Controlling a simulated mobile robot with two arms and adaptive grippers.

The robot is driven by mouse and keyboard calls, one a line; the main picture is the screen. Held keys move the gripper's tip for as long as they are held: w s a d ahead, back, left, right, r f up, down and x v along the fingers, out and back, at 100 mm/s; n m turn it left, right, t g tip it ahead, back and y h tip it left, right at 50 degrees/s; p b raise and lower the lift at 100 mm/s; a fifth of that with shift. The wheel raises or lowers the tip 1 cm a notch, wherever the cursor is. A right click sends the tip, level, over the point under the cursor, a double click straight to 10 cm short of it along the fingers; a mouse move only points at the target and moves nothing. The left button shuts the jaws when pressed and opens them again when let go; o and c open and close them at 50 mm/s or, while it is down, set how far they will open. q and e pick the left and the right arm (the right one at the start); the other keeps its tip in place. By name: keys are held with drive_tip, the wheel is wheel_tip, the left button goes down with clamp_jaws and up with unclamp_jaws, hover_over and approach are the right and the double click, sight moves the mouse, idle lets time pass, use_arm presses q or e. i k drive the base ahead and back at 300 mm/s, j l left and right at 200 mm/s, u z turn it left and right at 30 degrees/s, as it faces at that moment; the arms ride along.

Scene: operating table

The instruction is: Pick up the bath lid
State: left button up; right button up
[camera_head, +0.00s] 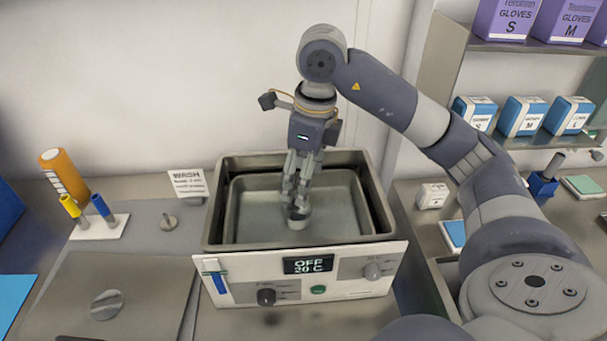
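The water bath (215,236) is a steel basin in a white housing, in the middle of the view. What looks like its lid (255,226) is a grey recessed panel within the bath's rim, with a small round knob (298,223) near its middle. My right gripper (295,205) points straight down over the bath, its fingers close together at the knob. They overlap the knob's top in this view; whether they press on it cannot be told. The lid appears level within the rim. My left gripper is not in view.
A stand (98,228) holds yellow and blue tools beside an orange cylinder (62,176). Shelves with glove boxes (525,115) are at the right. The wall is close behind.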

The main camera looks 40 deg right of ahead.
sight(91, 297)
drive_tip(key=k+j, duration=1.2)
drive_tip(key=k, duration=0.05)
